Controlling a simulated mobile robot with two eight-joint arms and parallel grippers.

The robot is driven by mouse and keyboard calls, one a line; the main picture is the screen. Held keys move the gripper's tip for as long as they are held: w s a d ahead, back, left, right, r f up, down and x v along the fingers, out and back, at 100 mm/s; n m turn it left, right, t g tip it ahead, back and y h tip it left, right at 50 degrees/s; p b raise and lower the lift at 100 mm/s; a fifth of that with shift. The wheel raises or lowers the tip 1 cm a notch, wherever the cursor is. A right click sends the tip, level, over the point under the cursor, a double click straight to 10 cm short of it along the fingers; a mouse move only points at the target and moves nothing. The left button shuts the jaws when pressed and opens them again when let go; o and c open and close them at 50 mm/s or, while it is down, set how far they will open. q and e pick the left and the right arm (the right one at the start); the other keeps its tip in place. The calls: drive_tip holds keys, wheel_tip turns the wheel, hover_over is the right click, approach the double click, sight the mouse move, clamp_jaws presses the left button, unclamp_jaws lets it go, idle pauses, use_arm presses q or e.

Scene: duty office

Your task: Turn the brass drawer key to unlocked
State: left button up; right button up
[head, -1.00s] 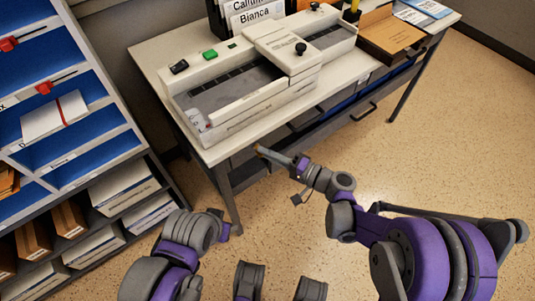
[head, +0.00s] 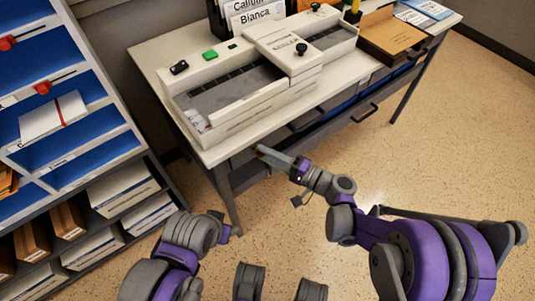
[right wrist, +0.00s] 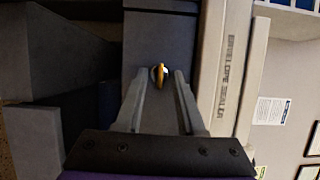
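The brass key (right wrist: 159,75) shows in the right wrist view. It sits in a small round pale lock on a grey drawer front (right wrist: 158,40), its flat head seen nearly edge-on. My right gripper (right wrist: 162,76) is open, with one finger on each side of the key and a visible gap on both sides. Whether the fingertips reach past the key's head is hard to tell. In the head view my right gripper (head: 264,153) is at the desk's front, below the top's edge, and largely hides the lock area. My left gripper is not in view; only my left arm shows.
The desk (head: 150,52) carries a pale envelope sealer (head: 235,97) close above my right gripper. A shelf unit (head: 105,150) with blue compartments stands to the left. A drawer handle (head: 365,113) shows on the right part of the desk. The floor at right is clear.

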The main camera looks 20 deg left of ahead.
drive_tip(key=p+v, duration=0.1)
drive_tip(key=v, duration=0.9)
drive_tip(key=shift+s+d+p, duration=0.15)
drive_tip(key=shift+d+p, duration=0.15)
drive_tip(key=shift+d, duration=0.05)
idle(0.3)
